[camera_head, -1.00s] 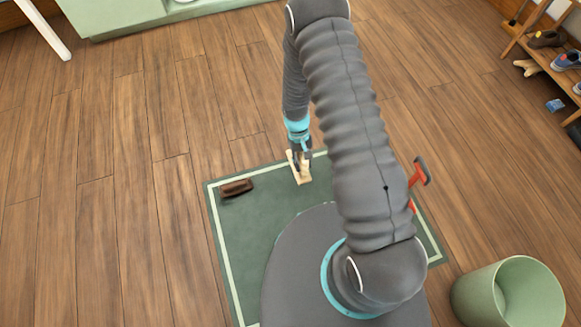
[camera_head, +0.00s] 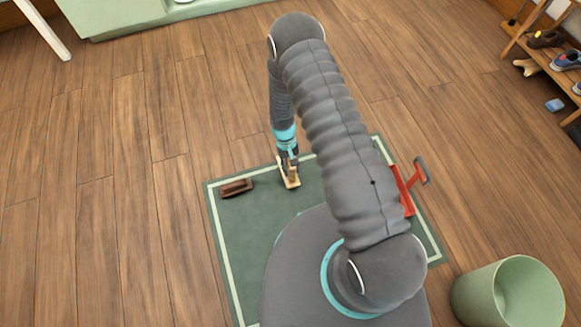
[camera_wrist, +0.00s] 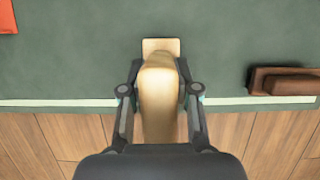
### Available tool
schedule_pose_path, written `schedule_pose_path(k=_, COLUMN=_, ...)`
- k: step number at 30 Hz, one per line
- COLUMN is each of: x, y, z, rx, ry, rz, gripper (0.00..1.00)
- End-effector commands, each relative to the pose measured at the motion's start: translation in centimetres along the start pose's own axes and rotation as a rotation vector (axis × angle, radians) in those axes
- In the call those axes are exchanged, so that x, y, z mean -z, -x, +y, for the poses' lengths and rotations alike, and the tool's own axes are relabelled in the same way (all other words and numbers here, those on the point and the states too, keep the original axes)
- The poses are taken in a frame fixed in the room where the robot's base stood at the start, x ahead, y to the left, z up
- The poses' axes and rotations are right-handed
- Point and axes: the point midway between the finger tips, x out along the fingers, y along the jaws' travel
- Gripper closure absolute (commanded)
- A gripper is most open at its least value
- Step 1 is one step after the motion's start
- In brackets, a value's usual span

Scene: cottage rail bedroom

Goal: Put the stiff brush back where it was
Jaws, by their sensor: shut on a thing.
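My gripper (camera_head: 288,166) is shut on a pale wooden piece (camera_head: 291,184), which has a long rounded part and a flat end. In the wrist view, the pale piece (camera_wrist: 158,95) sits between the two fingers of my gripper (camera_wrist: 158,88). It is over the far edge of the green mat; I cannot tell whether it touches the mat. A dark brown brush-like block (camera_head: 236,188) lies on the mat to the left, and it shows in the wrist view (camera_wrist: 285,82) at the right. I cannot tell for certain which of the two is the stiff brush.
The green mat (camera_head: 240,240) has a pale border. A red thing with a grey handle (camera_head: 405,190) is at its right side. A green bin (camera_head: 508,295) stands at the lower right. A shoe rack (camera_head: 550,65) is at the far right.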

Motion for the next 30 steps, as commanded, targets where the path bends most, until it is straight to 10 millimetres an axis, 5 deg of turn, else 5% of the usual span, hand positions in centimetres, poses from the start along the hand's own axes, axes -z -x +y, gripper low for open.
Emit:
schedule_pose_path(k=5, x=0.2, y=-0.5, z=0.0, rx=0.000, ry=0.000, rz=0.000, gripper=0.97)
schedule_pose_path(k=6, x=0.1, y=-0.4, z=0.0, rx=0.000, ry=0.000, rz=0.000, gripper=0.62)
schedule_pose_path(k=9, x=0.1, y=-0.4, z=0.0, rx=0.000, ry=0.000, rz=0.000, gripper=0.44)
schedule_pose_path(k=22, x=0.0, y=0.6, z=0.0, rx=0.000, ry=0.000, rz=0.001, gripper=0.44)
schedule_pose_path(k=30, x=0.1, y=5.6, z=0.0, rx=0.000, ry=0.000, rz=0.004, gripper=0.44)
